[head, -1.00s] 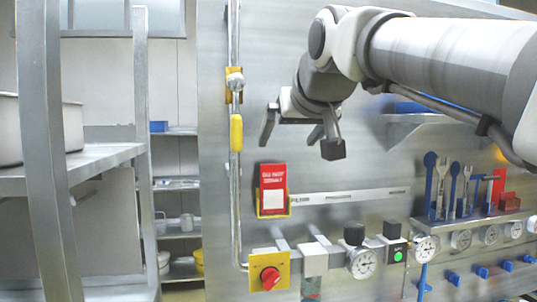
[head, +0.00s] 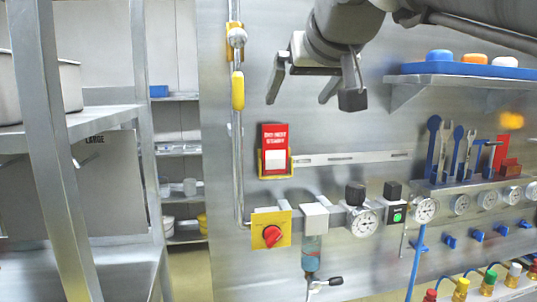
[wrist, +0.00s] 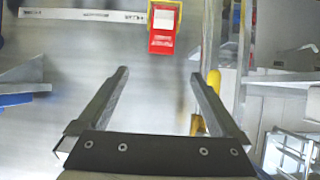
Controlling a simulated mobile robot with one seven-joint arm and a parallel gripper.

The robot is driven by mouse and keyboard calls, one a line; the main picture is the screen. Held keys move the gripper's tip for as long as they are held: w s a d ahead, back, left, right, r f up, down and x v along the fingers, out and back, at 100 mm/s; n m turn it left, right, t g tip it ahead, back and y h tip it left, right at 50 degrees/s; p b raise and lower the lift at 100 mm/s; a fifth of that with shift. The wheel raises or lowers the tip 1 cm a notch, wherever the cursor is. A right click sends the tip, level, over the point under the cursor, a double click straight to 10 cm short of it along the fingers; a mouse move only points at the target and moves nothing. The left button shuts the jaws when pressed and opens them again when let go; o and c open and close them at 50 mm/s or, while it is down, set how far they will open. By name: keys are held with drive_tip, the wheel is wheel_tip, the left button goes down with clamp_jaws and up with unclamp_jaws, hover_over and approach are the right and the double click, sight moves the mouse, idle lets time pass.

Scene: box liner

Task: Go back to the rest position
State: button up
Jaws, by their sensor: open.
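My gripper (head: 300,92) hangs at the upper middle of the head view, in front of the steel panel (head: 345,130). Its two fingers are apart with nothing between them. In the wrist view my gripper (wrist: 160,75) also shows its two fingers spread and empty. The red booklet in a yellow holder (head: 274,150) is on the panel below the gripper, apart from it. The booklet (wrist: 164,28) also shows at the top of the wrist view, beyond the fingertips.
A vertical pipe with a yellow handle (head: 238,90) runs left of my gripper. Gauges (head: 363,222) and a red knob on a yellow plate (head: 271,231) line the panel below. A blue tray shelf (head: 470,69) juts out at right. Steel shelving (head: 60,150) stands at left.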

drive_tip(key=s+d+f+g, duration=0.2)
drive_tip(key=s+f, duration=0.4)
drive_tip(key=f, duration=0.5)
drive_tip(key=s+d+f+m+g+h, duration=0.1)
drive_tip(key=s+d+f+g, duration=0.1)
drive_tip(key=s+f, duration=0.5)
drive_tip(key=s+d+f+m+g+h, duration=0.1)
drive_tip(key=s+d+f, duration=0.3)
drive_tip(key=f, duration=1.2)
drive_tip(key=s+g, duration=0.1)
drive_tip(key=s, duration=0.1)
drive_tip(key=shift+s+d+f, duration=0.15)
drive_tip(key=shift+s+d, duration=0.15)
drive_tip(key=shift+d, duration=0.05)
